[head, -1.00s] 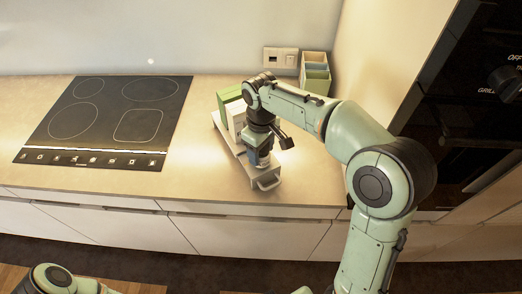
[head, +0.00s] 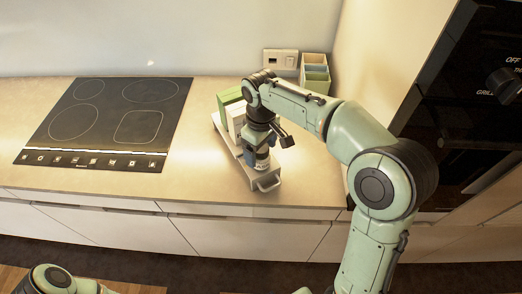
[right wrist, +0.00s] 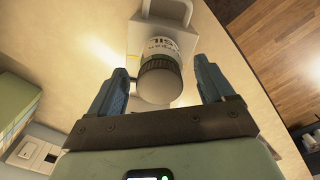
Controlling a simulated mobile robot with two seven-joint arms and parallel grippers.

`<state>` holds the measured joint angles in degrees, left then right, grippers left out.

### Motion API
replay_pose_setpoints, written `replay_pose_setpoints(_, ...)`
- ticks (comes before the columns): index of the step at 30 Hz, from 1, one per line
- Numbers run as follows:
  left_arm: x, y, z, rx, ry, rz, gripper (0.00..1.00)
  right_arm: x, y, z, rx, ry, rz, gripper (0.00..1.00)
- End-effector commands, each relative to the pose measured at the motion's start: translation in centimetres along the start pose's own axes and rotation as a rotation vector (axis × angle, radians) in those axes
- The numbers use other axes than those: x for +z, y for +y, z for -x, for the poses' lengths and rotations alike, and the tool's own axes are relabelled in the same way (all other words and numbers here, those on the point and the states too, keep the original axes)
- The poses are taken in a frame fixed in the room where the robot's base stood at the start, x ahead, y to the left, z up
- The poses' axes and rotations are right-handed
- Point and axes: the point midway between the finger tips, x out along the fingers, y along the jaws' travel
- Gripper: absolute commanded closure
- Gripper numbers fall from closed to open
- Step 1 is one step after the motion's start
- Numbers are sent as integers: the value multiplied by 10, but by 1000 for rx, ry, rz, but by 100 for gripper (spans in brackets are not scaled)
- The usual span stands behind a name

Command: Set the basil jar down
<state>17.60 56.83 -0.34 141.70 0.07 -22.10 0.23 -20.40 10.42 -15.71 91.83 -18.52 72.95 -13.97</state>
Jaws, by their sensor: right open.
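The basil jar (right wrist: 160,60) shows in the right wrist view, with a white label bearing part of its name and a dark ribbed lid toward me. It stands on the grey tray (right wrist: 138,36), near the handle end; in the head view the jar (head: 262,162) is partly hidden by my gripper. My right gripper (right wrist: 158,85) is open, with one blue finger on each side of the jar and gaps visible between the fingers and the jar. In the head view the right gripper (head: 257,150) is above the tray (head: 265,183). My left gripper is not in view.
Green and white boxes (head: 232,108) stand on the tray's far part. A black cooktop (head: 108,120) lies to the left, with bare counter (head: 195,165) between. A divided holder (head: 315,72) and a wall socket (head: 280,59) are at the back. A black oven (head: 470,110) stands right.

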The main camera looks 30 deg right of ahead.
Motion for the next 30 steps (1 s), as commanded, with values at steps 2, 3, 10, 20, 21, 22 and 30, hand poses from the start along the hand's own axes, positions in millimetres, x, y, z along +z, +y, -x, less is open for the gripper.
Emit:
replay_pose_setpoints(2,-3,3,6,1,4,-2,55,-1,0,19,2,7,0,18)
replay_pose_setpoints(3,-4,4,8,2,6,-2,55,-2,0,29,2,8,0,18)
replay_pose_setpoints(10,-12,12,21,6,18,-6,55,-2,0,78,2,7,0,18)
replay_pose_setpoints(20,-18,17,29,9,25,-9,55,0,0,108,1,2,0,18)
replay_pose_setpoints(21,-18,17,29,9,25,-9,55,0,0,108,1,1,0,18)
replay_pose_setpoints(22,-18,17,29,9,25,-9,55,0,0,108,0,1,0,18)
replay_pose_setpoints(30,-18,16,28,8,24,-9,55,0,0,107,0,0,0,18)
